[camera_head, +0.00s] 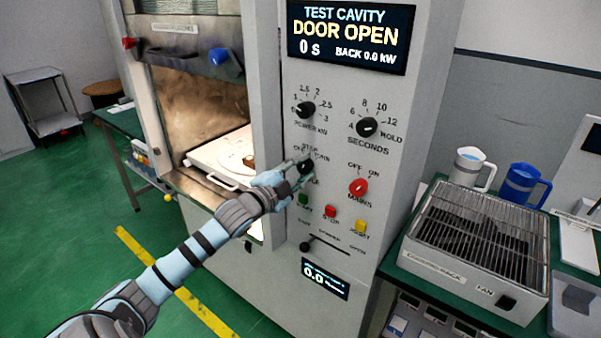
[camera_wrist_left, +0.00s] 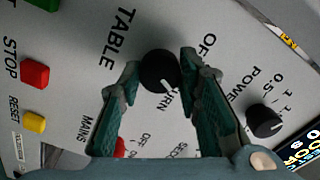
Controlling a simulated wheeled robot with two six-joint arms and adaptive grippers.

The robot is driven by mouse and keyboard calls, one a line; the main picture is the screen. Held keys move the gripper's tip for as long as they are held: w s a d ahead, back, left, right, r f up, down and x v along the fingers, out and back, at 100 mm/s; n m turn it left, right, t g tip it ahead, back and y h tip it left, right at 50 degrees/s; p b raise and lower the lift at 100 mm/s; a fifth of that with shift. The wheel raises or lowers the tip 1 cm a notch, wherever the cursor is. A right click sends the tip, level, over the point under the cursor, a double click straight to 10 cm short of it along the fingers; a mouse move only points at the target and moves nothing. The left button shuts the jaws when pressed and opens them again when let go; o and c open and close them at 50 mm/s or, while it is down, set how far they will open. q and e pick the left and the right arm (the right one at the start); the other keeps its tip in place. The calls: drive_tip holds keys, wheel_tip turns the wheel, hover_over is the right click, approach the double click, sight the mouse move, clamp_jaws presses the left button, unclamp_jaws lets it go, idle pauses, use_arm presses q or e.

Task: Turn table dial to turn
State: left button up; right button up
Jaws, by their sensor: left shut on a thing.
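The table dial (camera_head: 306,166) is a round black knob on the front panel of the grey generator. My right gripper is not in view.
Close around are the power knob (camera_head: 305,110), seconds knob (camera_head: 367,127), red mains knob (camera_head: 358,187), stop button (camera_head: 330,211), reset button (camera_head: 361,227) and slider knob (camera_head: 305,246). The display (camera_head: 350,35) reads DOOR OPEN. A cooling rack (camera_head: 480,245) stands right.

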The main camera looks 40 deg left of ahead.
use_arm(q)
drive_tip(key=shift+r+m+b, duration=0.1)
drive_tip(key=shift+m+b, duration=0.25)
drive_tip(key=shift+m, duration=1.65)
drive_tip(key=o, duration=1.1)
drive_tip(key=shift+w, duration=0.1)
drive_tip(key=shift+o, duration=0.2)
drive_tip(key=shift+a, duration=0.15)
